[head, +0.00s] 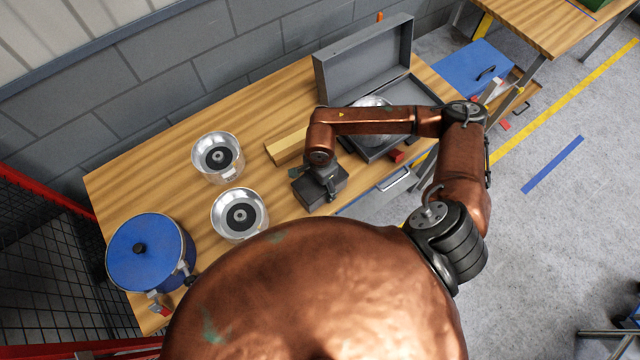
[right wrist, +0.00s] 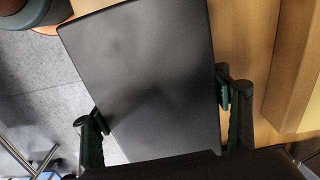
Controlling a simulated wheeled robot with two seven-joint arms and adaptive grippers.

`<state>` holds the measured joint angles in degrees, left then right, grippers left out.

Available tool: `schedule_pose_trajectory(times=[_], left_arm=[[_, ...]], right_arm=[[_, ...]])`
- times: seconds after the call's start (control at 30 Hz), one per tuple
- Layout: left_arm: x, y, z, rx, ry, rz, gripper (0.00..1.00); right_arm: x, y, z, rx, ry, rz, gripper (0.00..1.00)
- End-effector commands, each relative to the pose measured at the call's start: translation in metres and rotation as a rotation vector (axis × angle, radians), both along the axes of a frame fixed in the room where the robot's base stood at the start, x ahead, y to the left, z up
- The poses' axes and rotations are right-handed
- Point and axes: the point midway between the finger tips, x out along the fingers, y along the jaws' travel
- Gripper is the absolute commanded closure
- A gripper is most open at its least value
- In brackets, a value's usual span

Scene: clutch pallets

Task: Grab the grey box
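The grey box (head: 322,192), small and dark, is at the table's front edge in the head view, under my right gripper (head: 322,172). In the right wrist view its broad dark face (right wrist: 155,75) fills the middle. The two fingers of my right gripper (right wrist: 162,105) lie against its opposite sides, with no clear gap at either fingertip. Whether the box rests on the table or is slightly raised, I cannot tell. My left gripper is not in view.
On the wooden table (head: 175,160) are two metal clutch housings (head: 217,157) (head: 239,214), a blue lidded pot (head: 148,252), a wooden block (head: 285,147) and an open grey case (head: 362,57) partly behind my arm. A wall borders the back. Bare wood lies left of the block.

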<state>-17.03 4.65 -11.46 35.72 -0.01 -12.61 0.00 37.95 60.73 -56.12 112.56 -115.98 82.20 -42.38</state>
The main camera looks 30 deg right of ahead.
Motion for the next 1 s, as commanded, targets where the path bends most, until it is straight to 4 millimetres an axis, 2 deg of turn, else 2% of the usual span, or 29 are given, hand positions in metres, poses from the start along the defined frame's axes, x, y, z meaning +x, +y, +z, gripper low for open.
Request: schedule_pose_trajectory(times=[0.07,0.57,0.83,1.0], left_arm=[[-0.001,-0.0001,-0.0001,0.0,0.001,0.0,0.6],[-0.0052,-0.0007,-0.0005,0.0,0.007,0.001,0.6],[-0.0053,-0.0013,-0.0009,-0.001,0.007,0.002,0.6],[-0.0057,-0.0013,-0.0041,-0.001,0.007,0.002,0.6]], right_arm=[[-0.0001,-0.0001,0.0,0.0,0.0,0.0,0.37],[-0.0002,-0.0002,0.0002,0.0,0.0,-0.001,0.72],[0.0004,0.0001,0.0013,0.0,-0.001,0.0,0.72],[0.0012,-0.0003,0.0092,-0.001,-0.003,0.0,0.72]])
